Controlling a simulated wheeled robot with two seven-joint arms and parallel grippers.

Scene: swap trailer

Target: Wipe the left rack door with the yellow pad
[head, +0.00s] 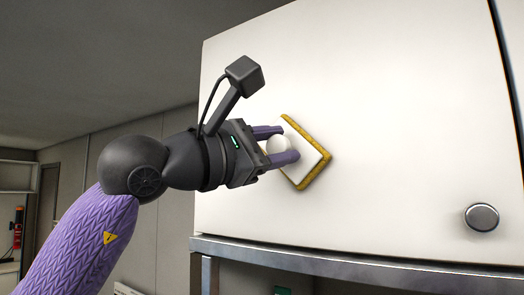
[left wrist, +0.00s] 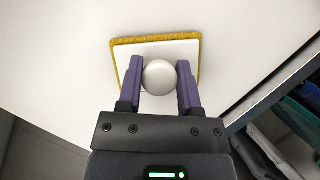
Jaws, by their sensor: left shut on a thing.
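The yellow pad (head: 322,166) has a white back and a round white knob (head: 279,146). My left gripper (head: 281,145) is shut on the knob, with one purple finger on each side. The pad lies flat against, or very close to, the white rack door (head: 400,110), left of the door's middle. In the left wrist view, the pad (left wrist: 155,40) shows its yellow edge around the white back, and the knob (left wrist: 159,77) sits between the fingers of my left gripper (left wrist: 160,80). The pad's wiping face is hidden. My right gripper is not in view.
A round metal door knob (head: 482,217) sits at the door's lower right. A dark gap runs along the door's right edge. A grey metal frame (head: 330,262) stands below the door. A red fire extinguisher (head: 17,232) is far off at left.

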